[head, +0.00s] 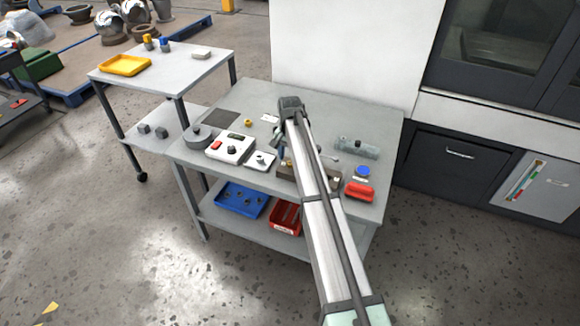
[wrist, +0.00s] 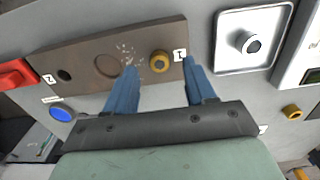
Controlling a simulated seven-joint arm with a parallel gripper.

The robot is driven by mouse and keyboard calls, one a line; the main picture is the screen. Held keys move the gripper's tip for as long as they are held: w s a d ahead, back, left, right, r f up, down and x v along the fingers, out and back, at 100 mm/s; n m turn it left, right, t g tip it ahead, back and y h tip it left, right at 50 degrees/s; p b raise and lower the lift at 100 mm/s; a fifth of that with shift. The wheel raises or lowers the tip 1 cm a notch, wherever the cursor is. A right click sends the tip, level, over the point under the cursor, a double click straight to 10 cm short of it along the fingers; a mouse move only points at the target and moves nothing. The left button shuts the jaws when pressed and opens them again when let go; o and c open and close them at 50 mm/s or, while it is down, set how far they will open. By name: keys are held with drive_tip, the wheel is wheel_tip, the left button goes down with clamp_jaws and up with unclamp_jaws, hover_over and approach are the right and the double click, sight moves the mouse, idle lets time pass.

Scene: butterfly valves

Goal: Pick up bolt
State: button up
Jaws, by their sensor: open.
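In the wrist view a brass bolt-like piece (wrist: 160,62) with a dark centre sits in the brown block (wrist: 85,62), beside the label marked 1. My gripper (wrist: 159,70) is open, with one blue finger on each side of this piece in the picture. No contact between the fingers and the piece shows, and the height gap is hard to judge. In the head view my arm covers much of the brown block (head: 325,176) and hides the piece and most of the gripper. Another brass piece (wrist: 291,111) lies apart on the table, also visible in the head view (head: 248,123).
A silver plate with a knob (wrist: 250,42) is close right of the block. A red object (wrist: 15,73) and a blue disc (wrist: 62,114) are on its other side. In the head view a grey fixture (head: 357,148) stands at the table's right back.

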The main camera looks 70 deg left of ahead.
sight(290, 167)
wheel_tip(290, 167, down, 2)
drive_tip(key=shift+f, duration=0.2)
clamp_jaws()
idle(0.4)
